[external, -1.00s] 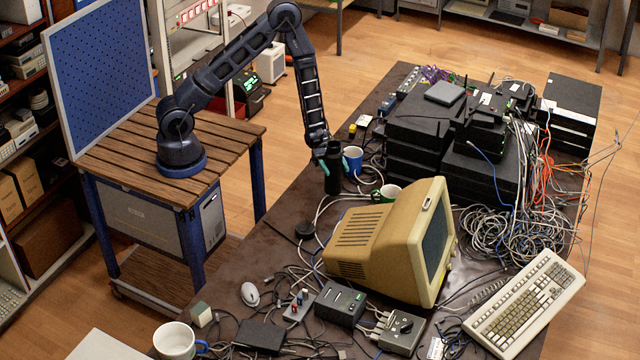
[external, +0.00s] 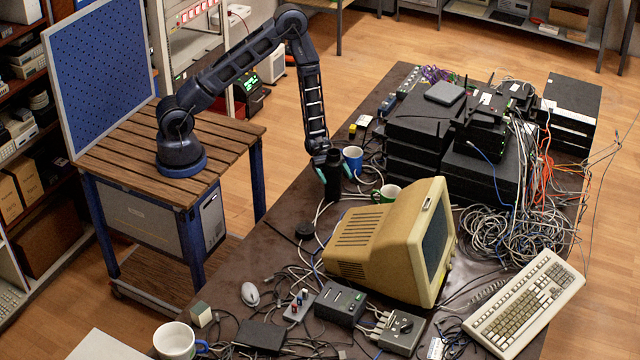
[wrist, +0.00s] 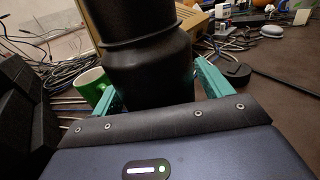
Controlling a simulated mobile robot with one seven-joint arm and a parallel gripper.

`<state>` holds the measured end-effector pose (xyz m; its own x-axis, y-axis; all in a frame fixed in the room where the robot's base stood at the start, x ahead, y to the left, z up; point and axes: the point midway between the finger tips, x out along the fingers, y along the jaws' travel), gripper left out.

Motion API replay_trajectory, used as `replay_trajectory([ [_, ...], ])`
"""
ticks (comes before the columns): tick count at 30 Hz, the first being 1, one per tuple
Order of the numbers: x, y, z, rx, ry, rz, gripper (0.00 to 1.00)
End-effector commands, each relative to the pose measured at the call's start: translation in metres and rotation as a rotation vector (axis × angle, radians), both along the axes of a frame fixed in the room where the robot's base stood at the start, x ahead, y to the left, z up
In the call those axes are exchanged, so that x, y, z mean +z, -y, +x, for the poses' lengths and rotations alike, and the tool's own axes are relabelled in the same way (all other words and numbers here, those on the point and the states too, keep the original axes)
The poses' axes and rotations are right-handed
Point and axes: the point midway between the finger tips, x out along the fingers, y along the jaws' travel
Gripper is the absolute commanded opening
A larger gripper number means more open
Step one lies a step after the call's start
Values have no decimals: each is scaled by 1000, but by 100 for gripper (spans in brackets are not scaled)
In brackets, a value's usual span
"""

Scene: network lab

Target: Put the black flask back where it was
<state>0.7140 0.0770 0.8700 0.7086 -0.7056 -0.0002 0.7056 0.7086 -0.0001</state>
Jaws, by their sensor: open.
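The black flask (external: 333,178) stands upright on the dark table, behind the beige monitor and beside the blue mug. My gripper (external: 332,168) is at the flask with its teal fingers apart, one on each side of it. In the wrist view the flask (wrist: 148,62) fills the middle, between the two open fingers of my gripper (wrist: 158,85). The left finger looks close to the flask, and a gap shows at the right finger. The flask's base is hidden in the wrist view.
A blue mug (external: 353,158) and a green mug (external: 387,193) stand close to the right of the flask. The beige monitor (external: 385,240) is in front. Stacked black boxes (external: 415,130) stand further right. A small black round object (external: 305,230) and cables lie at the front left.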

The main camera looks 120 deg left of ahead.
Motion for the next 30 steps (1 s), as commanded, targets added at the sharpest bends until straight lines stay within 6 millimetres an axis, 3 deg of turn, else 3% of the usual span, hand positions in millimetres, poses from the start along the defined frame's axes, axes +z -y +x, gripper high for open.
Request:
replay_trajectory([
  [8,3,-7,-6,2,0,0,78],
  [21,3,-63,-63,3,-1,1,78],
  [30,3,-83,-83,0,0,0,78],
])
